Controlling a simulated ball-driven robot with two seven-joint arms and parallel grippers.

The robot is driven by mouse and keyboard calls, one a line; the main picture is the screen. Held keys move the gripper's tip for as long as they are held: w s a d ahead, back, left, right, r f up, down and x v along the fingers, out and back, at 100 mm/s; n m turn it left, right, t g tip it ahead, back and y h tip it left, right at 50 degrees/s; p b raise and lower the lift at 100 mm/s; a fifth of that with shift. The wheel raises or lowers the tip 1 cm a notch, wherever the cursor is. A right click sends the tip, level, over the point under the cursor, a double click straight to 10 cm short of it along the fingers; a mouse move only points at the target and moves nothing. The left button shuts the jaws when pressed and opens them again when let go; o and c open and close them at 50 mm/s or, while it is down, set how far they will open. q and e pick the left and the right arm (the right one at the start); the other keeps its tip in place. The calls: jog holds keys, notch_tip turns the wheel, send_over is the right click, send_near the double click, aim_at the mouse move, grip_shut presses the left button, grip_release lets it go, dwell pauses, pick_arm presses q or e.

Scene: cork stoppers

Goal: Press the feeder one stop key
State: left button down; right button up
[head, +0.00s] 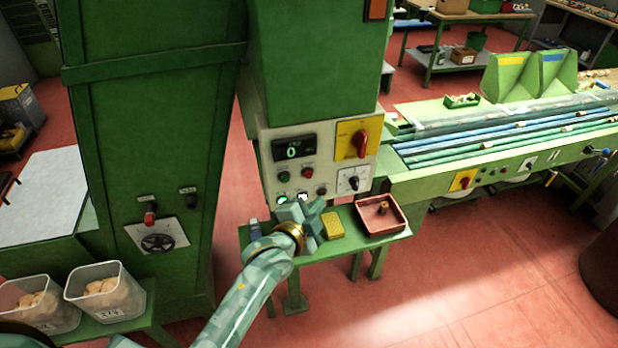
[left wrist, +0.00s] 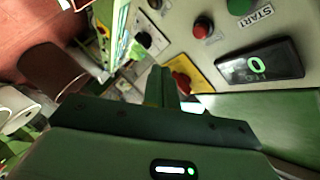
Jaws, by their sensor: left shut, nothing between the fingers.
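The control panel (head: 321,160) on the green machine has a dark display (head: 293,149) reading 0. Below the display are a green button (head: 283,177) and a red button (head: 307,173), with smaller controls in a lower row. I cannot read which one is the feeder one stop key. In the left wrist view a red button (left wrist: 203,27) sits beside a green button (left wrist: 240,5) marked START. My left gripper (head: 312,210) is shut and empty in front of the panel's lower edge, hiding part of it. Its fingers (left wrist: 161,86) also show in the left wrist view. My right gripper is out of view.
A yellow plate with a red rotary switch (head: 361,143) and a black knob (head: 353,183) are on the panel's right. Below, a green shelf carries a yellow sponge-like block (head: 332,225) and a red tray (head: 398,220). Clear bins (head: 104,289) stand at lower left.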

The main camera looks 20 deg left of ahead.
aim_at(308, 175)
pick_arm(q)
jog(key=w+a+b, duration=0.1)
jog(key=w+a, duration=0.2)
jog(key=w, duration=0.2)
jog(key=shift+a, duration=0.25)
dwell(1.5)
jog(key=shift+w, duration=0.1)
dwell(0.3)
jog(key=shift+w+a, duration=0.2)
jog(key=shift+w, duration=0.05)
